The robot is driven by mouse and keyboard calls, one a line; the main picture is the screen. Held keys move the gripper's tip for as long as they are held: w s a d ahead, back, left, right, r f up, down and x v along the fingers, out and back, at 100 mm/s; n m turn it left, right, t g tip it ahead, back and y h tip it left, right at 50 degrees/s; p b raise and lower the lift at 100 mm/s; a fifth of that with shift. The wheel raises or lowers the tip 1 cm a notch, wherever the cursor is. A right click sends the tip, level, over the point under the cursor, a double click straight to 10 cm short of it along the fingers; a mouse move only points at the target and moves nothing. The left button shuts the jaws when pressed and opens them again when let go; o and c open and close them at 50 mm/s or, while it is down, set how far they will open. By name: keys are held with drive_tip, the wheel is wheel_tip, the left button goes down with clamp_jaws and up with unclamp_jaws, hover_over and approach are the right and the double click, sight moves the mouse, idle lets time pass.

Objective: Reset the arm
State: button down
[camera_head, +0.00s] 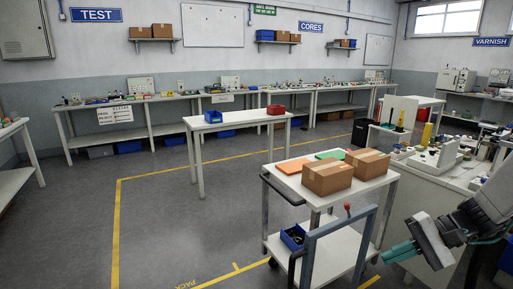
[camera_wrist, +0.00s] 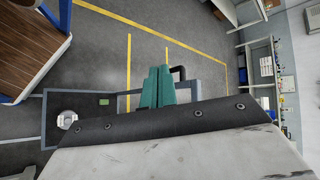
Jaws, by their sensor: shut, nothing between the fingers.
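My gripper (camera_head: 401,252) is at the lower right of the head view, reaching left from my dark arm. Its teal fingers are together with nothing between them. The closed fingers also show in the middle of the wrist view (camera_wrist: 157,88), over the grey floor. My gripper is right of the white cart (camera_head: 330,254) in the head view and appears apart from it.
The cart carries two cardboard boxes (camera_head: 327,177), with a blue bin (camera_head: 293,237) on its lower shelf. A cluttered bench (camera_head: 440,172) stands at the right. A white table (camera_head: 238,124) stands behind the cart. Floor at the left is clear.

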drive_tip(key=s+a+r+n+h, duration=0.2)
drive_tip(key=s+r+h, duration=0.3)
drive_tip(key=s, duration=0.4)
drive_tip(key=s+a+r+n+h, duration=0.2)
drive_tip(key=s+r+n+h, duration=0.2)
drive_tip(key=s, duration=0.5)
drive_tip(key=shift+s+a+r+n+h, duration=0.25)
drive_tip(key=shift+a+r+n+h, duration=0.1)
drive_tip(key=shift+r+h, duration=0.75)
